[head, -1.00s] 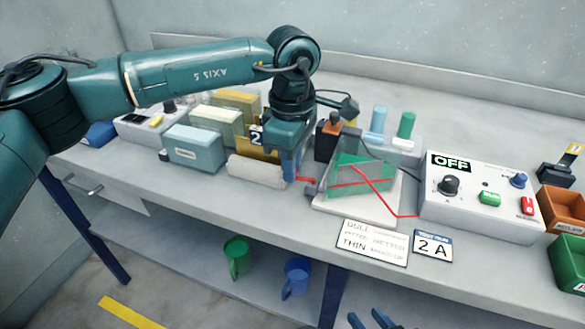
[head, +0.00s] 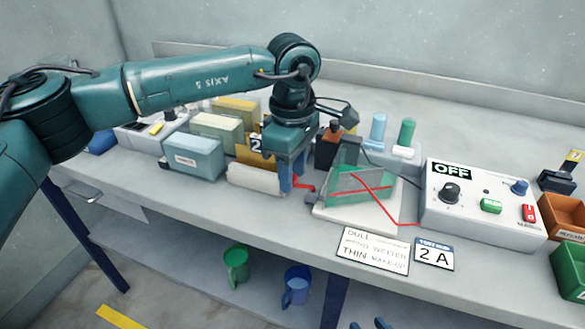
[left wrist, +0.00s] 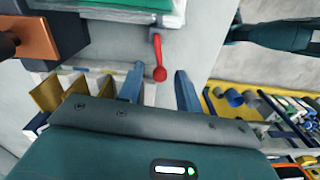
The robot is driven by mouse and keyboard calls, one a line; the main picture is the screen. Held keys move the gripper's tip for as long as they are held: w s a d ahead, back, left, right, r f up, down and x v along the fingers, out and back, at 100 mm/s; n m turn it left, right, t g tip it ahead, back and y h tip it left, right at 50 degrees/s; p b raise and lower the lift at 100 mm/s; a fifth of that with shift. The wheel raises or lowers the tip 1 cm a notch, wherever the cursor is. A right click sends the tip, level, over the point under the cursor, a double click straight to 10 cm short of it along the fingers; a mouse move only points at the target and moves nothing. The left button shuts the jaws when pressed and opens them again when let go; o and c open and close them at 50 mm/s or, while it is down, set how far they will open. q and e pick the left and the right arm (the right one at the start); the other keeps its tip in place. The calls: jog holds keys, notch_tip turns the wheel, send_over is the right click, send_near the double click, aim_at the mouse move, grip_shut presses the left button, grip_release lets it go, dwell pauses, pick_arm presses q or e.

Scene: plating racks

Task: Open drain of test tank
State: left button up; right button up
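The test tank (head: 362,186) is a clear wedge-shaped vessel with green inside, on a white base (head: 350,217). Its red drain lever (head: 304,187) sticks out at the left side. In the left wrist view the lever (left wrist: 158,56) ends in a round red knob. My left gripper (head: 291,178) points down just left of the lever. In the left wrist view its two blue fingers (left wrist: 160,88) are apart, with the knob just beyond the gap between their tips and nothing clamped. My right gripper (head: 370,324) shows only two separated blue fingertips at the bottom edge.
A white roll (head: 254,179) and a light blue box (head: 193,152) lie close left of my left gripper. Two label cards (head: 374,249) lie at the front edge.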

pick_arm(q)
notch_tip(320, 180, up, 13)
jog(key=shift+r, duration=0.15)
dwell(0.5)
